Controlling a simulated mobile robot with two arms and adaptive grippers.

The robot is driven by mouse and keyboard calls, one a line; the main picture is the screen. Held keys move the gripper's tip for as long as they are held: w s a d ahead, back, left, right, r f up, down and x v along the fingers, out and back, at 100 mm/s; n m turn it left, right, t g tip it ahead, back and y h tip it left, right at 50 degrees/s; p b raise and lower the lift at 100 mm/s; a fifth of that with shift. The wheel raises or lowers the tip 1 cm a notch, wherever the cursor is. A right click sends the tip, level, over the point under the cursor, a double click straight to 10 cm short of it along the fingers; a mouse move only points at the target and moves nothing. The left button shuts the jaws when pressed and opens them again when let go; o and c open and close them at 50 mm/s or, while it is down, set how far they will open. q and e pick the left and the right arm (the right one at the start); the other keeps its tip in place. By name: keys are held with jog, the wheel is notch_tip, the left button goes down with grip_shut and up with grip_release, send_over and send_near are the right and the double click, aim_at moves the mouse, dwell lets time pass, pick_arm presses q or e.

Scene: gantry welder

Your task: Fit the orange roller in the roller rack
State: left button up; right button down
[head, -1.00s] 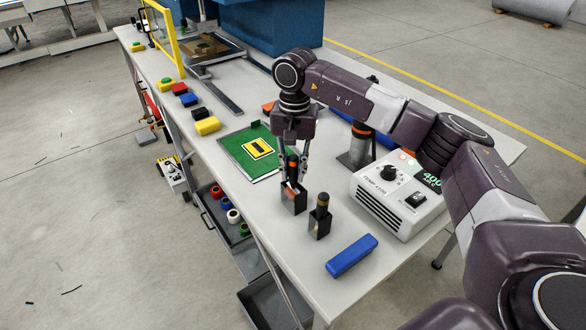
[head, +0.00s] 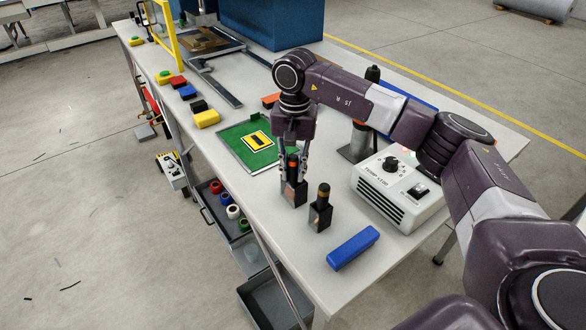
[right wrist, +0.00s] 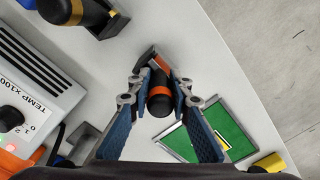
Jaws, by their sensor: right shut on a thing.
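The orange roller (head: 292,163) is a dark, upright cylinder with an orange band. My right gripper (head: 293,174) is shut around it. In the right wrist view the roller's dark rounded end (right wrist: 159,104) and orange band show between the fingers (right wrist: 160,88). The roller stands over a small dark square block of the roller rack (head: 297,194), its lower end at or inside the block; how deep it sits is hidden. A second block (head: 320,217) beside it holds a dark roller with a yellow-brown band (head: 323,195). My left gripper is not in view.
A white temperature unit (head: 395,195) stands to the right. A blue block (head: 352,248) lies near the front edge. A green board (head: 232,148) lies behind left, and several coloured blocks line the left edge. Bare table lies left of the blue block.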

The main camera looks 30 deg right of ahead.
jog(key=c, duration=1.7)
grip_release()
notch_tip(320, 180, up, 12)
jog(key=shift+d+r, duration=0.1)
